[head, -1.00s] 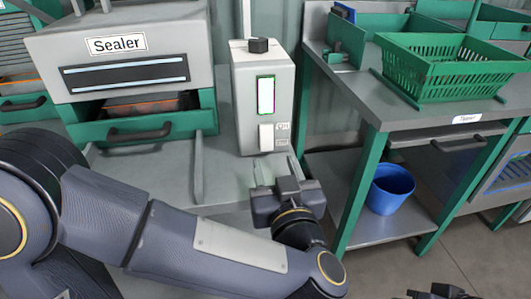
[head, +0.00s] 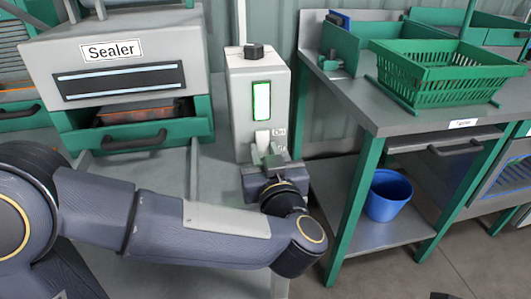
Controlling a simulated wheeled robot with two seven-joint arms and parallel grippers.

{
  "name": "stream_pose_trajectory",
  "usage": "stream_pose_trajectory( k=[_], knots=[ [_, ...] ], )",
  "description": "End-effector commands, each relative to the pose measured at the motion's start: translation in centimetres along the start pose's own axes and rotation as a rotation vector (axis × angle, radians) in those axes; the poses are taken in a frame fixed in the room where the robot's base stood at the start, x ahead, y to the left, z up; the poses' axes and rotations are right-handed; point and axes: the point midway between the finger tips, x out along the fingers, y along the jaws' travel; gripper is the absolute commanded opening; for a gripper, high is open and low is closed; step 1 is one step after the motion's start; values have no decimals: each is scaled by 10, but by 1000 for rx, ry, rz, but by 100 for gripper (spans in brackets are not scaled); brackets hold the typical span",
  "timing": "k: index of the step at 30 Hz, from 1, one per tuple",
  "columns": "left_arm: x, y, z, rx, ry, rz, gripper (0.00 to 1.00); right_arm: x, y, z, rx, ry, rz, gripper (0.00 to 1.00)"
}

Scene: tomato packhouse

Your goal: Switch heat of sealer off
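The sealer (head: 100,28) is a grey machine at the upper left, with a sign reading "Sealer" and a green drawer (head: 140,140) below, pulled partly out. Beside it stands a grey control box (head: 240,105) with a black knob (head: 253,51) on top, a green-edged lit panel (head: 261,101) and a white switch (head: 262,138) below that. My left gripper (head: 266,153) is at the lower front of the box, right at the switch. Its fingers cover the switch's lower part; whether they touch it, or are open, I cannot tell. My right gripper (head: 450,296) barely shows at the bottom edge.
A grey table (head: 420,125) with green legs stands to the right, bearing a green basket (head: 445,75). A blue bucket (head: 388,195) stands on its lower shelf. The bench (head: 165,180) in front of the sealer is mostly clear.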

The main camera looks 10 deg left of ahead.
Motion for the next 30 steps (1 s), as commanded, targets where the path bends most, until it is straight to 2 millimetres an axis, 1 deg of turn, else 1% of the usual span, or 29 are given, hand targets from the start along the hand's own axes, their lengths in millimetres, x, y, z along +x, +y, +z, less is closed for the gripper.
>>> stream_pose_trajectory(
  k=[1,3,5,8,11,20,21,26,30],
  knots=[
    [0,0,0,0,0,-1,9,0,0,0,0,0,0,0],
    [0,0,0,0,0,-1,3,0,0,0,0,0,0,0],
    [0,0,2,1,6,-1,3,2,1,1,0,0,0,0],
    [0,0,8,2,54,-1,3,13,6,6,0,0,0,0],
    [0,0,9,1,106,-1,3,19,9,10,0,0,0,0],
    [0,0,5,1,124,0,3,18,8,9,0,0,0,0],
    [0,0,5,1,124,1,27,18,8,9,0,0,0,0],
    [0,0,5,1,124,1,47,18,8,9,0,0,0,0],
    [0,0,5,1,124,0,47,18,8,9,0,0,0,0]
  ],
)
